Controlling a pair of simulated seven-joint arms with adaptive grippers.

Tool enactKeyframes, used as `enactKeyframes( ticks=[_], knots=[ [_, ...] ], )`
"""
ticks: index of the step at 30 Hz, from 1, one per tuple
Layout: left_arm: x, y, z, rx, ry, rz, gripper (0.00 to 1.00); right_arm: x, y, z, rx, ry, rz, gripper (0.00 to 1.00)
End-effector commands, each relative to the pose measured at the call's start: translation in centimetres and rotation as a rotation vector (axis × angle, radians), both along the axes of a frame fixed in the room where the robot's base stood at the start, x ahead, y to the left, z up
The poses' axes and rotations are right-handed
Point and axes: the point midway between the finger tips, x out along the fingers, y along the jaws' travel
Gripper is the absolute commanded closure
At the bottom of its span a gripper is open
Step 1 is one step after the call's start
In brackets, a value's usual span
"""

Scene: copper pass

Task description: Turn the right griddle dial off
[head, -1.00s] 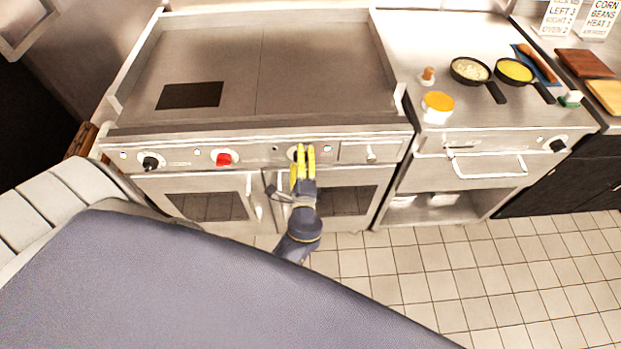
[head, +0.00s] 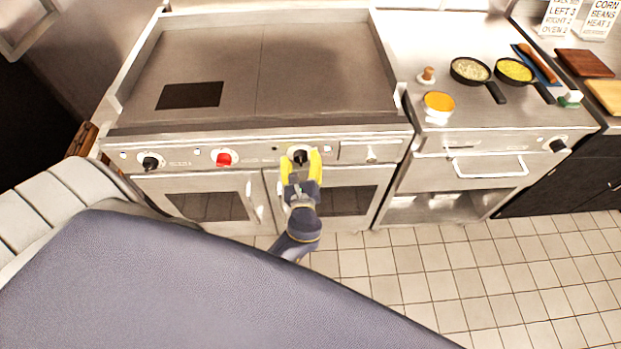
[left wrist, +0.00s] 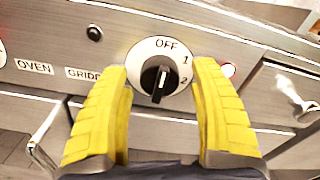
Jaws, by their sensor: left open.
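The right griddle dial (head: 300,156) is a black knob on a white plate on the griddle's front panel. In the left wrist view the dial (left wrist: 157,80) has OFF at the top, with 1 and 2 down its right side. A pale line runs down the lower part of the knob, away from OFF. My left gripper (head: 301,159) is open, with its yellow fingers on either side of the dial. In the left wrist view, gaps show between the knob and both fingers. My right gripper is not in view.
A red dial (head: 223,158) and another black dial (head: 150,162) are on the same panel to the left. A drawer handle (left wrist: 297,93) sticks out to the right. Oven doors (head: 205,205) are below. A steel counter with pans (head: 470,70) stands to the right.

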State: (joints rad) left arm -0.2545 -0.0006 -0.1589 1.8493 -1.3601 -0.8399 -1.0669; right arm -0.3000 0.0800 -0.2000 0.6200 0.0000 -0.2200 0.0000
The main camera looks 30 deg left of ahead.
Motion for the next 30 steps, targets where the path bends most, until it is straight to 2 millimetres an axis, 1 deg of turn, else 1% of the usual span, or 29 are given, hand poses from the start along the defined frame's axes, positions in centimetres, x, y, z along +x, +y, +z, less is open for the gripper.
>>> enactKeyframes(
  ticks=[10,12,30],
  knots=[
    [-0.1,0.0,0.0,0.288,0.183,-0.001,0.38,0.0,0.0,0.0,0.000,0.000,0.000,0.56],
    [-1.4,-0.8,-0.2,0.278,0.182,-0.001,0.38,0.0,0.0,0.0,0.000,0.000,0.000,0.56],
    [-9.9,-6.2,-0.1,0.274,0.178,-0.001,0.38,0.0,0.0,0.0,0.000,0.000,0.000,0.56]
  ],
)
